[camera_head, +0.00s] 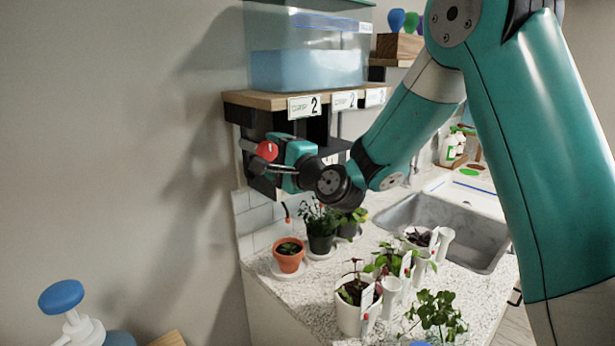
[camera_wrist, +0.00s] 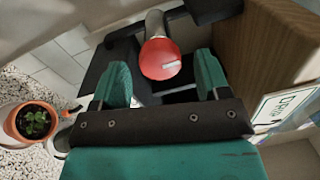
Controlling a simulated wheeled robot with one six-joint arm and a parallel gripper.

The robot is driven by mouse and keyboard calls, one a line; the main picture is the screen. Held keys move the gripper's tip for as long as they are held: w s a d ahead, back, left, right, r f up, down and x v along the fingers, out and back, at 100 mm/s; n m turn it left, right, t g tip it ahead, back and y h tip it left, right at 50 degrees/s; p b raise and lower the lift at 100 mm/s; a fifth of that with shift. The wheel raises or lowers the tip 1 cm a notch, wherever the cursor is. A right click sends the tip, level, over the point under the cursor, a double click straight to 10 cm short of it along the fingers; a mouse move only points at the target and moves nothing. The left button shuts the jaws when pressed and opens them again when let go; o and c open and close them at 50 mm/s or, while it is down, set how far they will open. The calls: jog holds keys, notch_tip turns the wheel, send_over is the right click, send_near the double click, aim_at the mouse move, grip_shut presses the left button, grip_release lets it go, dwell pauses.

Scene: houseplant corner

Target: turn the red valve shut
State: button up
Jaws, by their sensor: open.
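The red valve (camera_head: 267,151) is a round red knob on the end of a grey pipe, below the wooden shelf. In the wrist view the red valve (camera_wrist: 160,60) shows a small pale mark on its face. My gripper (camera_wrist: 161,72) is open, with one teal finger on each side of the knob and a visible gap on both sides. I cannot tell how deep the knob sits between the fingers. In the head view my gripper (camera_head: 279,153) is at the valve and hides part of the fitting behind it.
The wooden shelf (camera_head: 270,99) with a clear water tank (camera_head: 305,68) is just above my gripper. A terracotta pot (camera_head: 289,262) and several other plants stand on the speckled counter below, beside a sink (camera_head: 455,232). Clear wall lies to the left.

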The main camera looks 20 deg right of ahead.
jog(key=b+v, duration=1)
jog(key=v, duration=0.5)
jog(key=shift+s+f, duration=0.1)
jog(key=shift+s, duration=0.05)
jog(key=s+a+f+n+g+y+p, duration=0.25)
jog(key=s+a+f+n+g, duration=0.5)
jog(key=a+n+g, duration=0.45)
jog(key=s+d+f+n+g+h, duration=0.1)
jog(key=s+f+n+g+h, duration=0.1)
jog(key=s+n, duration=0.3)
jog(key=s+d+f+n+g+h, duration=0.1)
jog(key=s+f+n+g+h, duration=0.1)
jog(key=s+n, duration=0.4)
jog(key=s+f+g, duration=0.1)
jog(key=s, duration=0.2)
jog(key=shift+g, duration=0.4)
